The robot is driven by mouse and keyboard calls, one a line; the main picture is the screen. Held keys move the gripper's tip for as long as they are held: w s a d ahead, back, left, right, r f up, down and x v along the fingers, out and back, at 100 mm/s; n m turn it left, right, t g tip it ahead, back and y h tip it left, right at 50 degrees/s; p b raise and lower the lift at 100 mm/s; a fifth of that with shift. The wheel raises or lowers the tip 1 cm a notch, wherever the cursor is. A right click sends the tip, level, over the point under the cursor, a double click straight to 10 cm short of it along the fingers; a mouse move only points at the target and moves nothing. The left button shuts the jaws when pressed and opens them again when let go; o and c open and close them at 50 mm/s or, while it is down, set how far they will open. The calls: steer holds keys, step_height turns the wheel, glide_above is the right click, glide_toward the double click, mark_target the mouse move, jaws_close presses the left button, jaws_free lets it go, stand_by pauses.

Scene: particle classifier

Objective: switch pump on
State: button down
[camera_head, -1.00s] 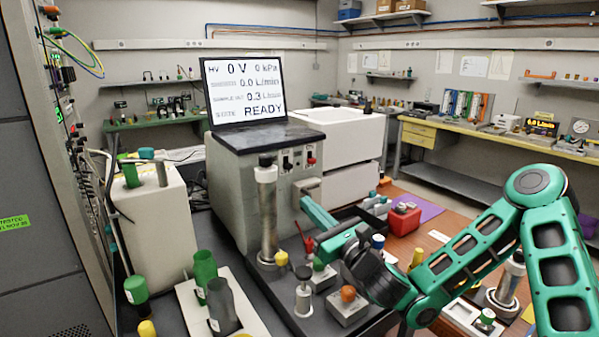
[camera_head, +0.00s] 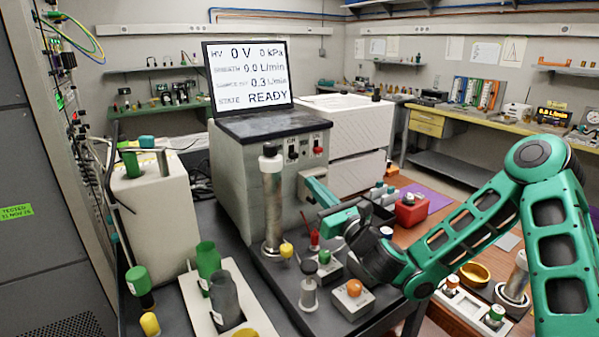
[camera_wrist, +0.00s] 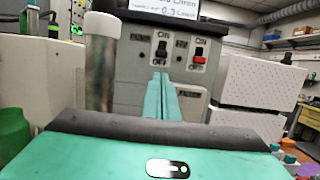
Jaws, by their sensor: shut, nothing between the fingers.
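The grey pump unit (camera_head: 235,165) stands on the dark bench with two switches on its front. The left switch (camera_head: 293,149) has a black lever, and ON and OFF are legible around it in the wrist view (camera_wrist: 160,52). The right switch (camera_head: 318,148) is red and also shows in the wrist view (camera_wrist: 198,57). My gripper (camera_head: 308,181) is shut and empty, in front of the panel below the switches. In the wrist view its teal fingers (camera_wrist: 161,76) point at the panel, with tips just below the left switch. Contact cannot be told.
A screen (camera_head: 248,82) on the unit reads READY, 0 V and 0.0 L/min. A metal cylinder (camera_head: 271,205) stands close left of my fingers. Small knobbed blocks, including one with an orange knob (camera_head: 354,288), sit below my gripper. A red box (camera_head: 411,210) lies to the right.

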mark_target(292, 161)
steer(key=shift+x, duration=4)
